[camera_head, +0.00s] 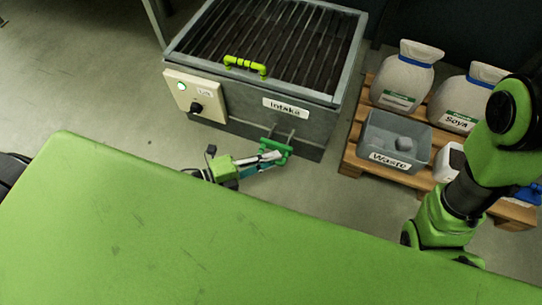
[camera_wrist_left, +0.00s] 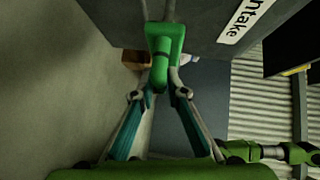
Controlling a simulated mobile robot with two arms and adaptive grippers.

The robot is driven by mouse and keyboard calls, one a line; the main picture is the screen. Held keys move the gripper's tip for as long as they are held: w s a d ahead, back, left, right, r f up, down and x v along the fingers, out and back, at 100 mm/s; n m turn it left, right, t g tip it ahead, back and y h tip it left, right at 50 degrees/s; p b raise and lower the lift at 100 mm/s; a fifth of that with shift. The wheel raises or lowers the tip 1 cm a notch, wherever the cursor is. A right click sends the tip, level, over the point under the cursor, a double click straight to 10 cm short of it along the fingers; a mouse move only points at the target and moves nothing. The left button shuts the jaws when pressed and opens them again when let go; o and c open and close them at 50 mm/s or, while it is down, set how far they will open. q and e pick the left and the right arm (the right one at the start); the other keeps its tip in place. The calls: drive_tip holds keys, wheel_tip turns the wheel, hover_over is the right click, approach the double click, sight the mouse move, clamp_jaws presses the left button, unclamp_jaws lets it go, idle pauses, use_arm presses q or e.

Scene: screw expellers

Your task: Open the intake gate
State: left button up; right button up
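The intake (camera_head: 232,112) is a grey metal bin with a barred top and an "Intake" label on its front. The gate's green handle (camera_head: 276,147) sticks out low on that front on two thin rods. It also shows in the left wrist view (camera_wrist_left: 164,42). My left gripper (camera_head: 272,156) is at the handle, and in the left wrist view its fingertips (camera_wrist_left: 162,79) close in on both sides of the handle's green bar. They look shut on it. The gate plate itself is not clearly seen. My right arm is at the right; its gripper is not visible.
A control box (camera_head: 195,96) with a black knob and a lit green button is on the bin's left side. A yellow-green handle (camera_head: 244,66) is on the grate. A pallet (camera_head: 352,160) at right holds sacks and a grey "Waste" box (camera_head: 372,138). Floor left of the bin is clear.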

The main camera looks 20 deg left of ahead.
use_arm(q)
drive_tip(key=shift+o, duration=0.7)
drive_tip(key=v, duration=1.2)
drive_tip(key=shift+r, duration=0.1)
